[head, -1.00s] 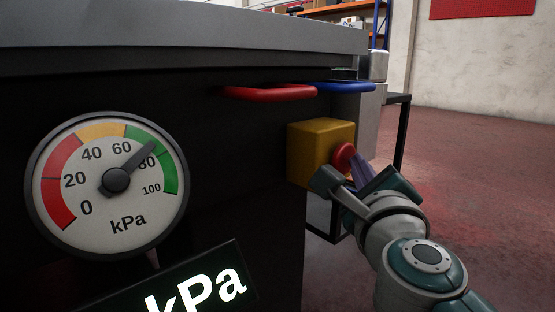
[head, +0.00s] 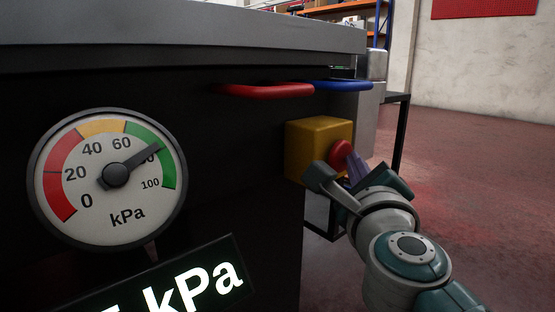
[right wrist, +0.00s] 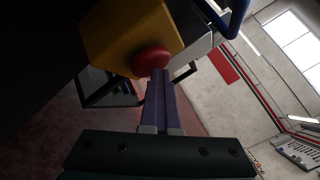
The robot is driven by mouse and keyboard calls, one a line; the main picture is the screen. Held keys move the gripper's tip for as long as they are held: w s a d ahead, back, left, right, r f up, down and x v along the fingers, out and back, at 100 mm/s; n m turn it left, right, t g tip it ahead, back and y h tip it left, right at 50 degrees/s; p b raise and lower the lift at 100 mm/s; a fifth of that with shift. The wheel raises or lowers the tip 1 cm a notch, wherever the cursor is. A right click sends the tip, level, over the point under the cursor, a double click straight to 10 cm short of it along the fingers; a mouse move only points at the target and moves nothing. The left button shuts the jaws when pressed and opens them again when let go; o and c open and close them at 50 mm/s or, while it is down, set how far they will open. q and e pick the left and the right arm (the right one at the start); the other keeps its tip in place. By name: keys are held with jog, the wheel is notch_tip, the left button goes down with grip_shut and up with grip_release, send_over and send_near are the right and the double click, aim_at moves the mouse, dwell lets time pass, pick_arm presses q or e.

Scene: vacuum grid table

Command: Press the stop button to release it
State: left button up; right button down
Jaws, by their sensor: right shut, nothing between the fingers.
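The stop button is a red mushroom knob (head: 340,152) on a yellow box (head: 313,147) fixed to the side of the dark table. In the right wrist view the red knob (right wrist: 152,61) stands out from the yellow box (right wrist: 125,35). My right gripper (head: 353,165) is shut and empty, with its purple fingers pointing at the knob. In the right wrist view the fingertips (right wrist: 158,75) are at the knob's edge and seem to touch it or nearly so; I cannot tell which. My left gripper is not in view.
A round kPa gauge (head: 107,179) on the table front has its needle in the green zone, near 80. A lit kPa display (head: 160,285) is below it. Red (head: 265,91) and blue (head: 343,86) handles are above the box. Open floor (head: 480,200) lies to the right.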

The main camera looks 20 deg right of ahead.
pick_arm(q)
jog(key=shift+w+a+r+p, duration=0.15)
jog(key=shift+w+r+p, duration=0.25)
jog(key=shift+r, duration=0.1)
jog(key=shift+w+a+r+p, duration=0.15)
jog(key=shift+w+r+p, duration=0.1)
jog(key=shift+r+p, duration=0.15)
pick_arm(e)
jog(key=s, duration=0.1)
jog(key=s+d, duration=0.1)
jog(key=s, duration=0.2)
jog(key=shift+s+d+r, duration=0.1)
jog(key=shift+d+r, duration=0.15)
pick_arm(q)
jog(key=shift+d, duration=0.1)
